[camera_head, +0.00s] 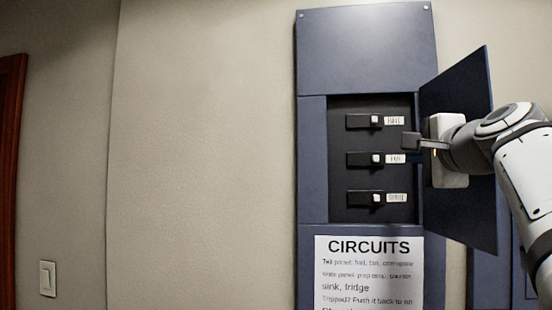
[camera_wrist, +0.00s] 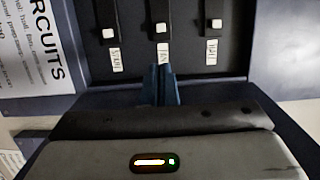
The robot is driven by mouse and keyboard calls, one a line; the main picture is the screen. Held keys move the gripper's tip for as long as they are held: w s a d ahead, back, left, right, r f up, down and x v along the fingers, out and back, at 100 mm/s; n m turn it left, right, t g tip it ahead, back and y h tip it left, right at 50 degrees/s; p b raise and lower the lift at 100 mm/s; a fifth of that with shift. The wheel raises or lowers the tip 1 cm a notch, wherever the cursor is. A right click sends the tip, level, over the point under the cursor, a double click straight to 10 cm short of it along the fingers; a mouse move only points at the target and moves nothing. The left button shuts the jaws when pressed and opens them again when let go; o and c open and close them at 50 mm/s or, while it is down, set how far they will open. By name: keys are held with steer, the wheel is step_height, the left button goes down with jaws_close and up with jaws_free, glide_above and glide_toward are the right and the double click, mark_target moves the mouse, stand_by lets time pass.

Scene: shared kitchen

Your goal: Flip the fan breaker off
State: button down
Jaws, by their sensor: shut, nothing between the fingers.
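The fan breaker (camera_head: 362,160) is the middle of three black breakers in the open blue panel. Its white toggle sits at the right end, next to a small label that reads FAN. In the wrist view the fan breaker's white toggle (camera_wrist: 161,28) and its label (camera_wrist: 163,54) lie straight ahead of the fingers. My gripper (camera_head: 408,141) is shut and empty. In the head view it is at the right side of the panel opening, slightly above the FAN label. In the wrist view its closed fingertips (camera_wrist: 161,72) point at the label; I cannot tell whether they touch it.
The top breaker (camera_head: 358,121) and bottom breaker (camera_head: 359,198) also have their toggles at the right end. The panel door (camera_head: 470,85) stands open to the right, behind my arm. A CIRCUITS notice (camera_head: 369,270) is below the opening.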

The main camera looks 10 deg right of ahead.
mark_target(383, 159)
steer(key=shift+r, duration=0.1)
steer(key=w+p, duration=0.3)
steer(key=w, duration=0.7)
steer(key=shift+d+p, duration=0.2)
steer(key=shift+p, duration=0.15)
